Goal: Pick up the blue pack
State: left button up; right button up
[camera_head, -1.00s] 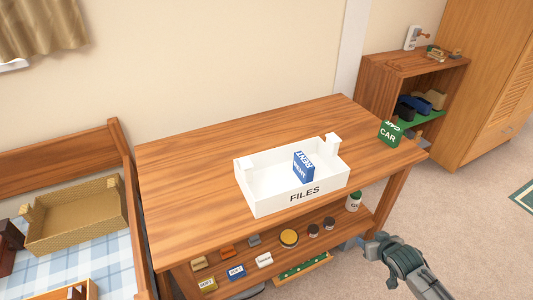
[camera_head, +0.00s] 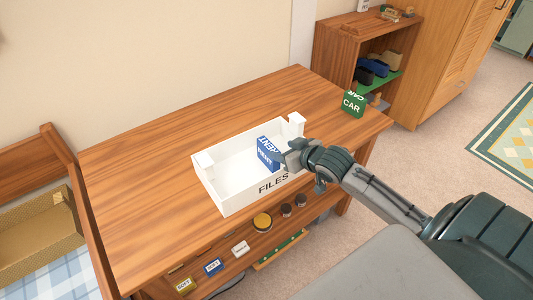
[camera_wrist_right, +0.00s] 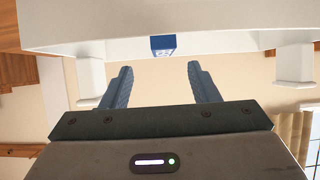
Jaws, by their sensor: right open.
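The blue pack (camera_head: 267,153), marked RENT, stands in the white FILES tray (camera_head: 212,188) on the wooden table. My right gripper (camera_head: 284,152) is at the tray's right front side, just right of the pack, and covers a little of it. In the right wrist view, the right gripper (camera_wrist_right: 160,68) has its two fingers apart with nothing between them. The end of the blue pack (camera_wrist_right: 163,44) shows beyond the fingertips, partly hidden by the white tray (camera_wrist_right: 100,28). My left gripper is not in view.
The table's left part (camera_head: 130,190) is clear. Several small boxes and jars sit on the shelf below. A bookcase (camera_head: 340,50) stands behind at the right.

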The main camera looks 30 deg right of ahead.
aim_at(270, 146)
jog(key=shift+x, duration=1.2)
jog(key=shift+w+a+f, duration=0.1)
jog(key=shift+w+f, duration=0.05)
jog(key=shift+w, duration=0.2)
jog(key=shift+w+f, duration=0.15)
jog(key=shift+w, duration=0.2)
jog(key=x, duration=0.4)
jog(key=shift+w+a+p, duration=0.15)
jog(key=shift+a+p, duration=0.05)
jog(key=shift+p, duration=0.1)
jog(key=shift+w+f, duration=0.1)
jog(key=shift+f, duration=0.05)
jog(key=c, duration=0.9)
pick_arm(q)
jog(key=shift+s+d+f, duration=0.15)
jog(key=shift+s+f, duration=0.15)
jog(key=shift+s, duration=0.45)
pick_arm(e)
jog(key=shift+c, duration=1.3)
